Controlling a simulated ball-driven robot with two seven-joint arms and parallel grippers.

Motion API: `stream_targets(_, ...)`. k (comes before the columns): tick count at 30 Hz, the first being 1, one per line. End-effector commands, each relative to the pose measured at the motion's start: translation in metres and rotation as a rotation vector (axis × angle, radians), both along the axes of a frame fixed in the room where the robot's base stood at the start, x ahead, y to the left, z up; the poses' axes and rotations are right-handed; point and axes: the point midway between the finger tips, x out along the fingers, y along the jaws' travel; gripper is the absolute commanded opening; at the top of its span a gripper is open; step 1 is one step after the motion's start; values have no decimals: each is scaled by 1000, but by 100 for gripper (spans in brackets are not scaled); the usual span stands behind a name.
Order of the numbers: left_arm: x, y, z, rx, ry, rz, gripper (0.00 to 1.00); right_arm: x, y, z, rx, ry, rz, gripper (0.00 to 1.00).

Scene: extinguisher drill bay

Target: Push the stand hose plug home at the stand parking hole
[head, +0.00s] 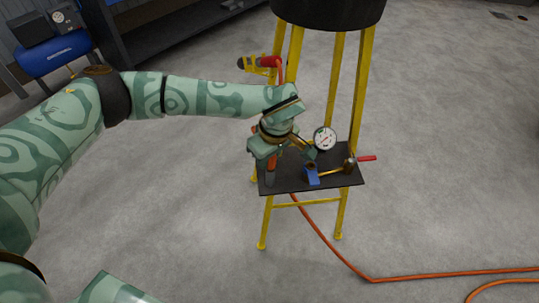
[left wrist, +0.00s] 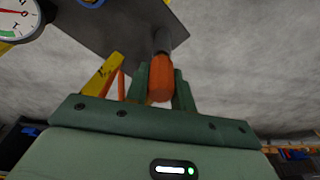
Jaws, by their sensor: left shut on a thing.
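My left gripper (head: 264,160) is over the left end of the dark shelf (head: 330,181) of the yellow stand. In the left wrist view its two green fingers (left wrist: 161,92) are shut on an orange-bodied plug (left wrist: 160,77). The plug's grey end (left wrist: 163,41) points at the dark shelf plate (left wrist: 105,30). In the head view a grey cylinder (head: 270,172), apparently that end, shows below the fingers. The parking hole is not visible, and I cannot tell how deep the plug sits. My right gripper is not in view.
On the shelf are a round gauge (head: 324,138), a blue block (head: 312,177) and a red-handled valve (head: 366,158). Yellow legs (head: 336,85) rise behind my gripper to a black drum (head: 328,10). An orange hose (head: 335,251) runs over open floor.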

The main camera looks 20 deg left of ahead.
Motion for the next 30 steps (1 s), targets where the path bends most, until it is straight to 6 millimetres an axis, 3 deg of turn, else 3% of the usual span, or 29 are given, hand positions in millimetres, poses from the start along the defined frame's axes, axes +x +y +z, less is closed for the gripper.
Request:
stream_targets(28, 0, 0, -14, 0, 0, 0, 1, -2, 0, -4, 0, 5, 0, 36)
stream_targets(29, 0, 0, -14, 0, 0, 0, 27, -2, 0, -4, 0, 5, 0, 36)
stream_targets(30, 0, 0, -14, 0, 0, 0, 38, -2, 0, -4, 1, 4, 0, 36)
